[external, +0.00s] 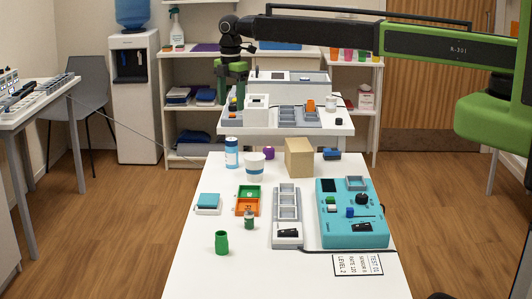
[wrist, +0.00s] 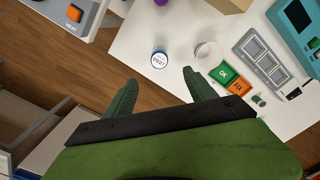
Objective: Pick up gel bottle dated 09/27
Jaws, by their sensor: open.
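My gripper (external: 231,96) hangs pointing down, high above and behind the table's back edge. Its two green fingers are spread and empty in the wrist view (wrist: 160,77), apart from the bottle.
A white cup (external: 255,168) stands close right of the bottle, with a cardboard box (external: 299,158) beyond. Green and orange trays (external: 248,199), a grey tray (external: 287,208) and a teal panel (external: 350,215) lie nearer.

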